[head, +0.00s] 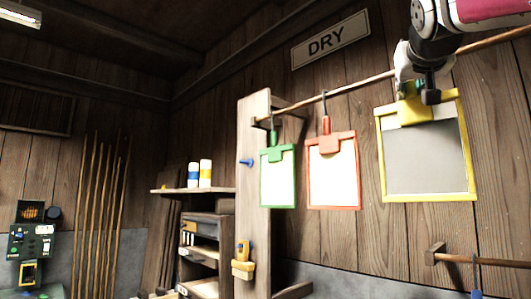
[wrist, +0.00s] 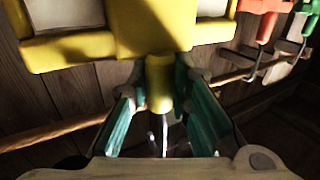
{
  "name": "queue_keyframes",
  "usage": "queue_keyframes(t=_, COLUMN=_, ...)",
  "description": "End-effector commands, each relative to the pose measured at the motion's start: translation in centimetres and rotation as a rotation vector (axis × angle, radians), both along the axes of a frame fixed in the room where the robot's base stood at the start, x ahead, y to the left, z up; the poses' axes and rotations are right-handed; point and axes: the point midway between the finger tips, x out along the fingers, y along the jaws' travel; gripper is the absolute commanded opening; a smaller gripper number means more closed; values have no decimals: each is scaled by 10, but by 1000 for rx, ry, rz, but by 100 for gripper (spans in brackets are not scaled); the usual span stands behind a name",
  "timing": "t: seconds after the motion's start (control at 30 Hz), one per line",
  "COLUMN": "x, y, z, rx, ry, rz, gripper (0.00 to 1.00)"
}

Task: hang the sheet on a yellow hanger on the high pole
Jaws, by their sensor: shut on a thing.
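The grey sheet in a yellow frame (head: 424,160) hangs upright from its yellow hanger (head: 414,110) at the right of the head view. My gripper (head: 418,88) is shut on the hanger's stem, just above the clip. In the wrist view the teal fingers (wrist: 162,105) press on the yellow stem (wrist: 160,82) from both sides, and a thin metal hook (wrist: 164,132) shows between them. The high pole (head: 360,83) runs behind my gripper and shows on both sides of it in the wrist view (wrist: 50,135). I cannot tell whether the hook touches the pole.
A green-framed sheet (head: 278,180) and a red-framed sheet (head: 333,175) hang on the high pole to the left. A wooden post (head: 252,200) holds the pole's left end. A lower pole (head: 490,261) is at bottom right. A DRY sign (head: 331,40) is above.

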Motion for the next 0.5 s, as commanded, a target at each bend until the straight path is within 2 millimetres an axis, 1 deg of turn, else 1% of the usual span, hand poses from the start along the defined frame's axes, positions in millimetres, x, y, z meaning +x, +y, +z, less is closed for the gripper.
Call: queue_keyframes(t=0.5, x=22, y=-30, z=2, rx=0, ry=-1, rz=0, gripper=0)
